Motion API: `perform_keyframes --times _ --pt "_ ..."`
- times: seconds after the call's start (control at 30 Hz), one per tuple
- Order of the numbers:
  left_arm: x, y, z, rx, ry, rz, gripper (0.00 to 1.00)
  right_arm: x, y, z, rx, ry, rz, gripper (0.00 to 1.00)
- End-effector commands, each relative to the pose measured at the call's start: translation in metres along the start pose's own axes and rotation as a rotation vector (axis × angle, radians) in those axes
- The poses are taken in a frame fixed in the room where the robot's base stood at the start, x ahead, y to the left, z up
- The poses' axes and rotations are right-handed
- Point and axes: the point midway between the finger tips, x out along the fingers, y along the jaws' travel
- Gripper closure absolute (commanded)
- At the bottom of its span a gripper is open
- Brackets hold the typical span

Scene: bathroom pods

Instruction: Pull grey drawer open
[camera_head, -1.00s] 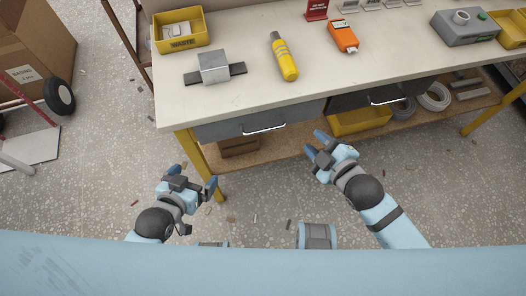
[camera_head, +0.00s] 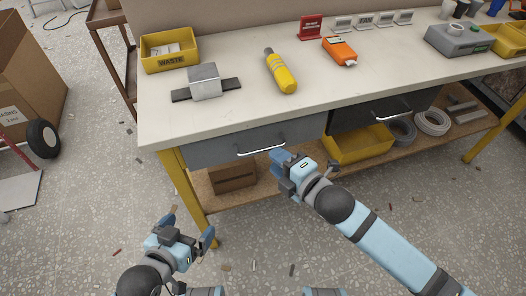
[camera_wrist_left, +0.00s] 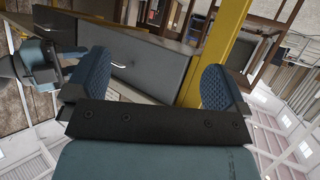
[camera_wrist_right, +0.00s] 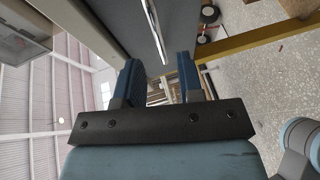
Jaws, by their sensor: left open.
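The grey drawer (camera_head: 215,151) is under the left part of the workbench and looks shut. Its silver bar handle (camera_head: 262,149) runs across its front. My right gripper (camera_head: 286,163) is at the drawer front, just below the handle's right end. In the right wrist view its fingers (camera_wrist_right: 158,80) are apart with nothing between them, and the handle (camera_wrist_right: 154,28) lies just beyond the tips. My left gripper (camera_head: 190,228) is open and empty, low in front of the bench's yellow leg. The left wrist view shows a grey drawer front (camera_wrist_left: 150,65) beyond its fingers (camera_wrist_left: 155,78).
A black drawer (camera_head: 375,108) adjoins on the right. A yellow bin (camera_head: 360,147) and a brown box (camera_head: 232,178) sit on the lower shelf. The yellow leg (camera_head: 185,190) stands left of the grey drawer. The speckled floor in front is largely clear.

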Motion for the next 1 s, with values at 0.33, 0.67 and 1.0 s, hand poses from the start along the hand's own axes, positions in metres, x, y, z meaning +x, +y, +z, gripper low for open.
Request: perform_keyframes --times 0.33,0.67,1.0 --pt "0.004 0.005 -0.009 -0.009 0.063 0.018 0.00 0.052 -0.001 0.000 0.002 -0.001 -0.001 0.65" --pt "0.003 0.007 -0.019 -0.008 0.089 0.024 0.00 0.059 0.000 0.000 0.001 -0.001 -0.001 0.65" --pt "0.004 0.006 -0.018 -0.001 0.087 0.026 0.00 0.058 0.000 0.000 0.001 -0.001 -0.001 1.00"
